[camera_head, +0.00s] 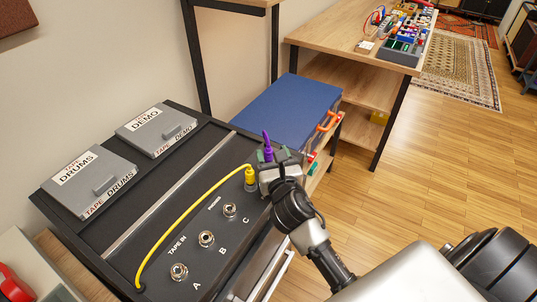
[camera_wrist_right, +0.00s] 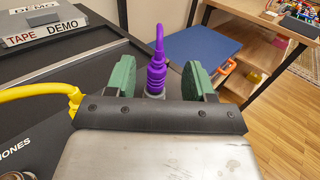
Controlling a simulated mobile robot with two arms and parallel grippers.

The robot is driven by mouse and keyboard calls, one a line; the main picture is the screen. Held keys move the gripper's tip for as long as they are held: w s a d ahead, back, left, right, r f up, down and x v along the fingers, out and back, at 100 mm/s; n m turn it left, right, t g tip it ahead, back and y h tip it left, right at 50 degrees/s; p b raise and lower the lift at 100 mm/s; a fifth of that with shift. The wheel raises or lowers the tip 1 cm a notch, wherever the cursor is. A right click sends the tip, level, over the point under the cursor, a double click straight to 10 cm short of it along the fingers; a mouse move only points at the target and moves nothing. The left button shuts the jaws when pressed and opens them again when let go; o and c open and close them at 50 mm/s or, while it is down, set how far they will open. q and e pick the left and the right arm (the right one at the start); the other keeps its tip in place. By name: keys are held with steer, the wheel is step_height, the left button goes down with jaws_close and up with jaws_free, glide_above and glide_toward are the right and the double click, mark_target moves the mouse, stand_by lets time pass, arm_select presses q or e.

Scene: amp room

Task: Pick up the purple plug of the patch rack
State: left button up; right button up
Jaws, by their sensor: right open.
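The purple plug (camera_head: 267,147) stands upright at the right end of the black patch rack (camera_head: 150,215), beyond the yellow plug. In the right wrist view the purple plug (camera_wrist_right: 157,70) rises between the two green finger pads of my right gripper (camera_wrist_right: 159,80), with a visible gap on each side. A grey metal collar shows at its foot; the gripper body hides what is below. In the head view my right gripper (camera_head: 270,157) is over the rack's right end, open around the plug. My left gripper is not in view.
The yellow plug (camera_head: 250,176), with its yellow cable (camera_head: 180,217), stands close left of my right gripper. Jacks A, B and C lie nearer. Two grey tape boxes (camera_head: 157,130) lie on the rack's left part. A blue-topped cabinet (camera_head: 290,108) stands behind.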

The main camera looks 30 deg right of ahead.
mark_target(270, 153)
steer(key=x, duration=0.3)
steer(key=f+x, duration=0.1)
steer(key=x, duration=0.1)
steer(key=shift+a, duration=0.15)
steer(key=shift+s, duration=0.1)
jaws_close()
steer(key=shift+r, duration=0.1)
steer(key=shift+r, duration=0.1)
steer(key=shift+r, duration=0.65)
step_height(270, 153, up, 3)
steer(key=shift+f+p, duration=0.1)
steer(key=shift+p, duration=0.55)
steer(key=s+d+r+p, duration=0.1)
steer(key=s+d+r, duration=0.5)
steer(key=d, duration=0.3)
steer(key=shift+s+r, duration=0.35)
steer(key=shift+s, duration=0.35)
